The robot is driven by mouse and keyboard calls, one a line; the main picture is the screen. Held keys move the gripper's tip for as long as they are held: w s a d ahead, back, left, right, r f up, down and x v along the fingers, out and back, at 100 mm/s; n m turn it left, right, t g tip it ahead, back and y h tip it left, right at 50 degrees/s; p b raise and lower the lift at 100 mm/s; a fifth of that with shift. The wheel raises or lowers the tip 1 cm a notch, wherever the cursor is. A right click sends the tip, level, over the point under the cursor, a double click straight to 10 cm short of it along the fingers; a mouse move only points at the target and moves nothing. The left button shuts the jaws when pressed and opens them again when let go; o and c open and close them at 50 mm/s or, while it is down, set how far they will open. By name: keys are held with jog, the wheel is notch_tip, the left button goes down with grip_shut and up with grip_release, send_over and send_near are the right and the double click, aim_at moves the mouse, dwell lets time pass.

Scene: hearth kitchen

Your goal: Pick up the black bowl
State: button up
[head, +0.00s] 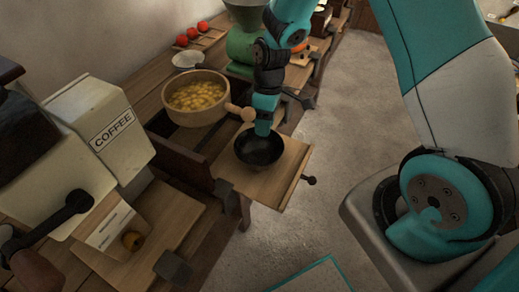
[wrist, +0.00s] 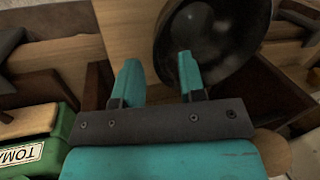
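The black bowl (head: 258,150) sits upright on a light wooden board at the counter's edge in the head view. It also shows in the wrist view (wrist: 225,40), at the upper right. My gripper (head: 263,130) points down at the bowl's far side in the head view. In the wrist view my gripper (wrist: 158,68) has its two teal fingers apart. One finger overlaps the bowl's inside and the other is over wood outside it, with the near rim between them in the picture. I cannot tell whether either finger touches the bowl. The arm hides part of the bowl's far rim.
The wooden board (head: 280,183) has a dark knob at its right. A round wooden pot (head: 187,114) of yellow pieces, with its handle toward my gripper, stands behind left. A coffee box (head: 100,125) is at left. A green labelled object (wrist: 40,140) is lower left.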

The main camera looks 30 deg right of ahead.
aim_at(259, 152)
jog(key=shift+x, duration=1.3)
grip_shut()
jog(key=shift+r, duration=0.1)
